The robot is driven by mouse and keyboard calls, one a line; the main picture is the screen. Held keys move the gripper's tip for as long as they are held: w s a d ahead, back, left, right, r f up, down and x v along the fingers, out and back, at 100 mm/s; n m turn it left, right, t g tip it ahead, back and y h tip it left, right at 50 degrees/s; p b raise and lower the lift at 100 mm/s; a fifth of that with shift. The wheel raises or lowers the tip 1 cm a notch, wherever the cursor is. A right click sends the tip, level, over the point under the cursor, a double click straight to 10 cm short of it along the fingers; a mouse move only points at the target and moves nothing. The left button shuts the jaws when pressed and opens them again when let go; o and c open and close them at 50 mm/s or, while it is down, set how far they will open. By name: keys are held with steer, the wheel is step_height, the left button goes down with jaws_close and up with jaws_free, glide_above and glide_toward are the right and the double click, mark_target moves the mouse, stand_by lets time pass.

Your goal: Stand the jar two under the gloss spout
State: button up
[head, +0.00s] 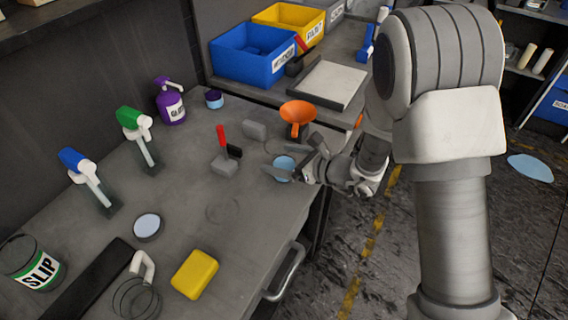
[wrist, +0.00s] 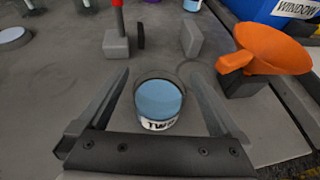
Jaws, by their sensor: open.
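Jar two (head: 284,169) stands upright near the table's right edge, with pale blue contents. Its label reads "TWO" in the wrist view (wrist: 158,104). My gripper (head: 285,160) is open around the jar, one finger on each side. In the wrist view, the jar sits between the open fingers (wrist: 157,80), with visible gaps beside it. The purple gloss bottle (head: 171,108) stands at the back of the table, its label partly readable as "GL". Its spout (head: 176,83) points to the right.
A grey block with a red lever (head: 224,160) stands left of jar two. An orange funnel (head: 297,112) is behind it. Green (head: 137,130) and blue-topped (head: 85,175) dispensers stand left. The table middle is mostly clear.

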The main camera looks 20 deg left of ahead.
steer(key=c, duration=1.5)
